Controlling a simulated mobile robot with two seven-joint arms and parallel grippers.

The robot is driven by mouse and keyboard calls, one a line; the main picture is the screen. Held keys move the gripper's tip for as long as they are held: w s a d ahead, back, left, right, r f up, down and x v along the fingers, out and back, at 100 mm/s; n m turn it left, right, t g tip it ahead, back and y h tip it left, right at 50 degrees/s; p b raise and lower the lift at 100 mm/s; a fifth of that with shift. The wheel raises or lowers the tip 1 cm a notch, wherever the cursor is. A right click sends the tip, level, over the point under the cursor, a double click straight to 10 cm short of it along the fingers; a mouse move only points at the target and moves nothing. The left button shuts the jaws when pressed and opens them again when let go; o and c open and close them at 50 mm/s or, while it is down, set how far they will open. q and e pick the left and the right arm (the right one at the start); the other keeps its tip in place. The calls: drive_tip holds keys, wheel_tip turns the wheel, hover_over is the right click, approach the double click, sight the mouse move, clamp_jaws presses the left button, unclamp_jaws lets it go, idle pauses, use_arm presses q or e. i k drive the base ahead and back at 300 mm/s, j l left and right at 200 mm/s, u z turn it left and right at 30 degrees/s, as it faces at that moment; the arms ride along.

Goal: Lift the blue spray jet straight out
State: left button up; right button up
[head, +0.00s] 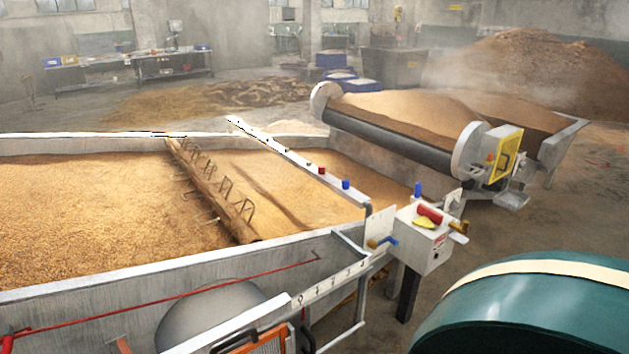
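A small blue jet (346,184) stands upright near the close end of a pale, perforated bar (300,163) that runs over the grain bed. I cannot tell how deep it sits in the bar. A second small blue piece (418,189) stands upright behind the white control box (425,240), to the right. A red piece (321,170) sits on the bar just beyond the blue jet, with small dark pieces farther along. Neither of my grippers is clearly visible.
The metal trough (180,270) holds the grain, crossed by a toothed beam (210,190). A long roller-sided bin (390,140) stands behind the control box. A green drum (530,310) fills the bottom right. A red rod (180,297) runs along the trough's front wall.

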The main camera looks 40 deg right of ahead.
sight(345, 183)
drive_tip(key=l+u, duration=0.25)
drive_tip(key=l, duration=0.25)
drive_tip(key=l+u, duration=0.25)
drive_tip(key=l, duration=0.3)
drive_tip(key=l+u, duration=0.15)
drive_tip(key=l, duration=0.95)
drive_tip(key=k+l+u, duration=0.15)
drive_tip(key=l, duration=0.95)
drive_tip(key=i, duration=0.05)
